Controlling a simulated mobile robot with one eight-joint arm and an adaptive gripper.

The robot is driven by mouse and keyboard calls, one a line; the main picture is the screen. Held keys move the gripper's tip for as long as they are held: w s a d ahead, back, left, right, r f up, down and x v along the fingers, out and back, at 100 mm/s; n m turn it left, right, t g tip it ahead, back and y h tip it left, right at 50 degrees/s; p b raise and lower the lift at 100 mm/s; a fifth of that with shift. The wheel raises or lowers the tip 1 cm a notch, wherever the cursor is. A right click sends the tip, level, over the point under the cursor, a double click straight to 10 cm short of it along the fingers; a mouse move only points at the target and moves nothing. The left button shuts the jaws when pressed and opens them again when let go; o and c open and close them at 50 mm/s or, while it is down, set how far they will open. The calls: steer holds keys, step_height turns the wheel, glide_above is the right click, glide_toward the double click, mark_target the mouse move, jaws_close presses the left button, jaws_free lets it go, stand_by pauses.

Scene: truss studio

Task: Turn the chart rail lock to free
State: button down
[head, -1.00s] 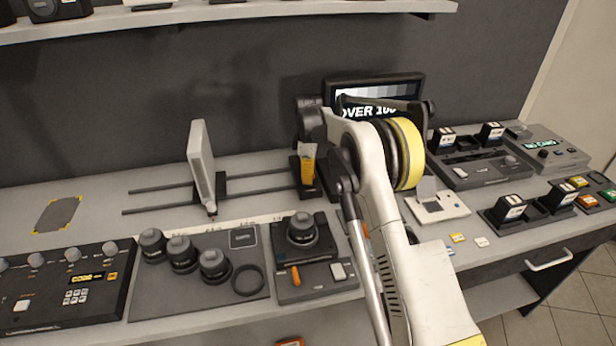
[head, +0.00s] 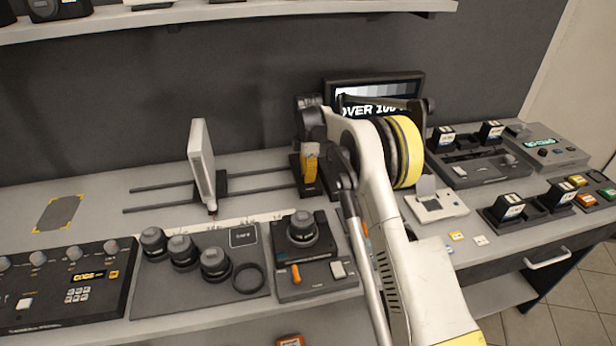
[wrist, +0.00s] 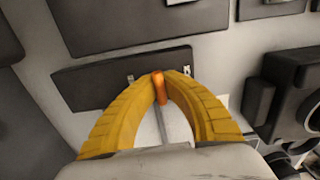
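The rail lock's orange-tipped lever (wrist: 159,88) stands between my fingertips in the wrist view, with a pale stem below it. Both yellow fingers of my gripper (wrist: 163,76) curve in and appear to press on it from either side. A dark lock plate (wrist: 105,78) with small pale marks lies behind the fingertips. In the head view my gripper (head: 310,164) points down at the right end of the chart rails (head: 255,189); the lever is hidden there. The white chart panel (head: 202,163) stands upright on the rails, further left. The lever's exact setting cannot be read.
A screen (head: 380,92) stands behind my arm. A dark box with a round knob (head: 302,228) and an orange lever sits in front of the gripper. Lens-like cylinders (head: 183,252) stand on a tray to the left. A shelf (head: 230,14) runs overhead.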

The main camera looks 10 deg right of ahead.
steer(key=c, duration=1.5)
jaws_free()
step_height(320, 180, up, 12)
steer(key=shift+r, duration=0.1)
